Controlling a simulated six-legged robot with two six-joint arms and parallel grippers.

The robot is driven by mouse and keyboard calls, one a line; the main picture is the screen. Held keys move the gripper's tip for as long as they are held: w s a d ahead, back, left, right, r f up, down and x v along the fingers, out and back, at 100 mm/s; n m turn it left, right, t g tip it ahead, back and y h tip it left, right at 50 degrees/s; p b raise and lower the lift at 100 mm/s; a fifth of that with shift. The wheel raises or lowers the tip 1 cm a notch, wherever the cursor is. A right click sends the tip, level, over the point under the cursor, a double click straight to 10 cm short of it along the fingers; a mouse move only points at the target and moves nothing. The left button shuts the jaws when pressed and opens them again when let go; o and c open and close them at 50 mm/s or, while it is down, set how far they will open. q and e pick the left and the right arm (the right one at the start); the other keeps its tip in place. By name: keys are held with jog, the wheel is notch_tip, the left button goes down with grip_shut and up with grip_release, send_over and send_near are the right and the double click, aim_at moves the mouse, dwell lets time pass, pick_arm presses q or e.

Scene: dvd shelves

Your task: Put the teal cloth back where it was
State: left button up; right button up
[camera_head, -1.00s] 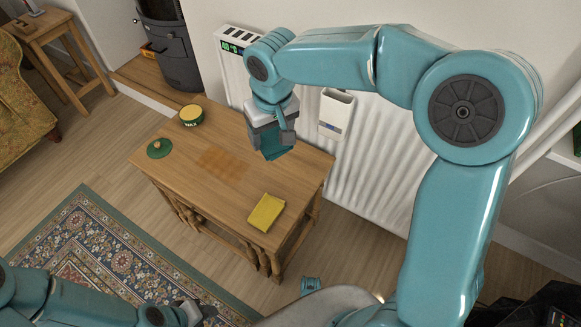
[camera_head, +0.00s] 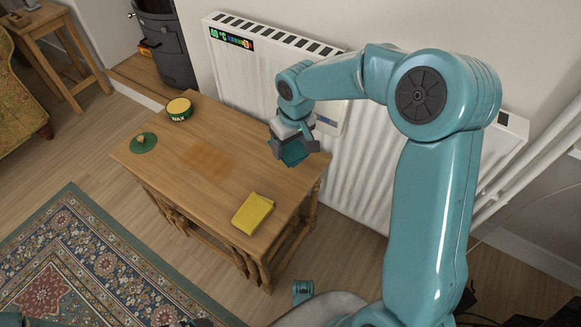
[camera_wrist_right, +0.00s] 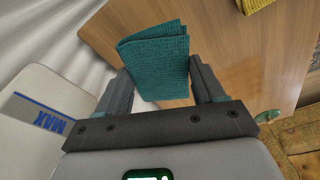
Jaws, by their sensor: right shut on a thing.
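The folded teal cloth (camera_head: 295,154) hangs from my right gripper (camera_head: 292,139). In the right wrist view the cloth (camera_wrist_right: 155,60) sits between the two dark fingers of the gripper (camera_wrist_right: 162,82), which is shut on it. The cloth is above the back right part of the wooden table (camera_head: 232,130), near the radiator side, and appears clear of the tabletop. A sliver of my left gripper (camera_head: 192,323) shows at the bottom edge; its jaws are cut off.
On the table are a folded yellow cloth (camera_head: 252,213), a wax tin (camera_head: 179,109), a green lid (camera_head: 144,143) and a darker patch (camera_head: 208,160). The table's middle is free.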

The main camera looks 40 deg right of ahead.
aim_at(289, 169)
jog(key=shift+f, duration=0.95)
jog(key=shift+f+b, duration=1.25)
jog(key=shift+f, duration=1.5)
jog(key=shift+f, duration=0.25)
jog(key=o, duration=1)
jog(key=shift+r, duration=0.1)
